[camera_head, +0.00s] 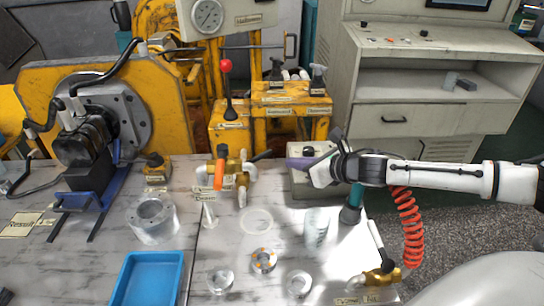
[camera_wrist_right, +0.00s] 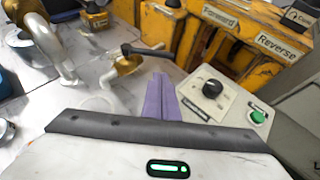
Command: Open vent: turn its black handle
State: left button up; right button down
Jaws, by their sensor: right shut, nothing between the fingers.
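A brass valve (camera_head: 243,171) stands at the back middle of the bench, with a black handle (camera_head: 262,155) pointing right. In the right wrist view the black handle (camera_wrist_right: 140,50) lies just beyond and left of my fingertips, above the brass body (camera_wrist_right: 122,70). My right gripper (camera_head: 292,162) has purple fingers, shut and empty, right of the handle and apart from it. The fingers also show in the right wrist view (camera_wrist_right: 162,97). The label by the valve is too small to read for certain. My left gripper is not in view.
An orange handle (camera_head: 216,182) stands close left of the valve. A control box with a black knob (camera_wrist_right: 212,88) and green button (camera_wrist_right: 258,117) is right of my fingers. Clear cylinders, a blue tray (camera_head: 150,278) and a red coiled hose (camera_head: 410,225) are around the bench.

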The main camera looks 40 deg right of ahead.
send_near(256, 159)
jog(key=w+d+f, duration=0.2)
jog(key=w+f, duration=0.1)
jog(key=w, duration=0.3)
jog(key=shift+s+d+f, duration=0.15)
jog(key=shift+d+f, duration=0.05)
